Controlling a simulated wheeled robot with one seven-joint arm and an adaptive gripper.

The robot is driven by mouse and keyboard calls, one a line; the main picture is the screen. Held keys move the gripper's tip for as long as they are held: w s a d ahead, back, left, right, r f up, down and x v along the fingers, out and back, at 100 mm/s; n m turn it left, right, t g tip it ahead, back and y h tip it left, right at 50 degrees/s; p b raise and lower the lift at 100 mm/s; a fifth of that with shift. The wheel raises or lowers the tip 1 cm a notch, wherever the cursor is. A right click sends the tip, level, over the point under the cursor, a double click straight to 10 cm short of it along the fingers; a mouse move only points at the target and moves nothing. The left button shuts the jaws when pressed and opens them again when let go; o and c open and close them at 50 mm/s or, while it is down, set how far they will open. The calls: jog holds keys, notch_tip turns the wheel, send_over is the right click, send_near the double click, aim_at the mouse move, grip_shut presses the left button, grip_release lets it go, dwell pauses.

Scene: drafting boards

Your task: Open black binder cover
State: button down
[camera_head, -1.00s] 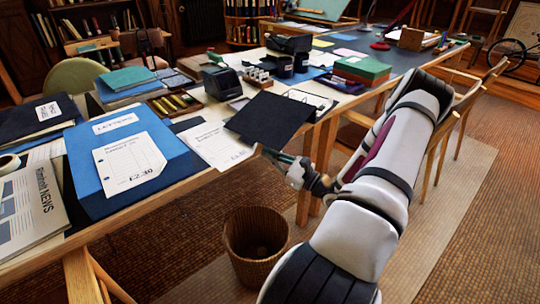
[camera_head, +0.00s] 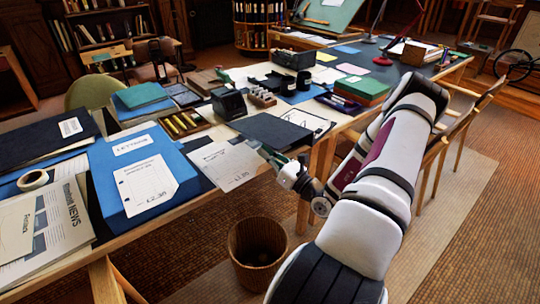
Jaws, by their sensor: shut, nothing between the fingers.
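The black binder cover (camera_head: 272,130) lies low and almost flat near the table's front edge. A white printed page (camera_head: 226,163) is exposed just left of it, apparently the binder's inside. My gripper (camera_head: 270,156) is at the cover's near edge, by the table's front edge. Its fingers are shut with nothing between them; whether they touch the cover is not clear. My arm comes in from the lower right.
A blue box file (camera_head: 122,209) and a closed black folder with a white label (camera_head: 40,142) lie to the left. A pen tray (camera_head: 183,124) and a green box (camera_head: 360,86) stand behind.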

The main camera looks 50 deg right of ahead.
aim_at(268, 144)
jog(key=r, duration=0.1)
jog(key=r+m+p, duration=0.1)
jog(key=r+p, duration=0.1)
jog(key=shift+d+r+m, duration=0.25)
jog(key=shift+r+m, duration=0.05)
jog(key=shift+m, duration=0.1)
jog(key=shift+d+r+p, duration=0.3)
jog(key=shift+r+p, duration=0.45)
jog(key=shift+r, duration=0.1)
